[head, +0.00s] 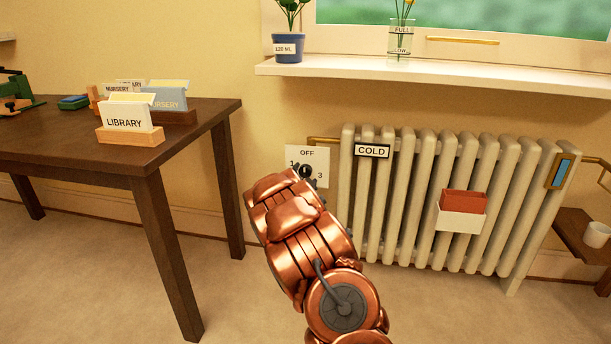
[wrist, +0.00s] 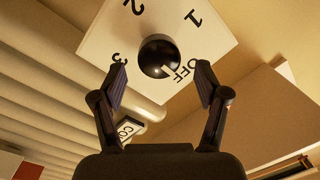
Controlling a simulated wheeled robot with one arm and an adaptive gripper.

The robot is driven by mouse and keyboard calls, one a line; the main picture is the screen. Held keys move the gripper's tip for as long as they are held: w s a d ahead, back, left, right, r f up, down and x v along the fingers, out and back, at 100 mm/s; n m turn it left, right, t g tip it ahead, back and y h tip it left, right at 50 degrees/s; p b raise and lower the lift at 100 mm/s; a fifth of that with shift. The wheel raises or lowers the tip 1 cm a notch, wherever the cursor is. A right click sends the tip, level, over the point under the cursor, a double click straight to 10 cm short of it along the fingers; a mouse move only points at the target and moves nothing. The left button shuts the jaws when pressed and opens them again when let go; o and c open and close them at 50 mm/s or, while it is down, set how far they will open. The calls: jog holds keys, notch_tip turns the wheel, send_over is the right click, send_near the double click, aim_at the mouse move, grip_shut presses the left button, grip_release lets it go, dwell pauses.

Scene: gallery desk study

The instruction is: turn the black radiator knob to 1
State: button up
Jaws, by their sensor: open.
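The black radiator knob (wrist: 159,52) is round and sits on a white dial plate (wrist: 105,45) marked OFF, 1, 2 and 3. A pale pointer mark on the knob points toward OFF in the wrist view. My gripper (wrist: 162,78) is open, with one dark finger on either side just below the knob in that view. No finger visibly touches it. In the head view the knob (head: 305,171) and plate (head: 307,153) are on the wall left of the radiator, partly covered by my copper arm. My gripper is mostly hidden there.
The ribbed radiator (head: 420,200) stands right of the plate, with a COLD sign (head: 372,151) and a white holder (head: 460,220). A dark table (head: 190,135) with card holders is at left. A window sill (head: 420,77) runs above. Floor between table and radiator is clear.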

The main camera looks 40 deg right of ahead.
aim_at(305, 172)
jog(key=shift+f+b+x, duration=0.2)
jog(key=shift+b+x, duration=0.25)
jog(key=shift+x, duration=1)
jog(key=shift+w+d+r, duration=0.1)
jog(key=shift+w+d, duration=0.15)
jog(key=shift+d, duration=0.05)
jog(key=c, duration=1.2)
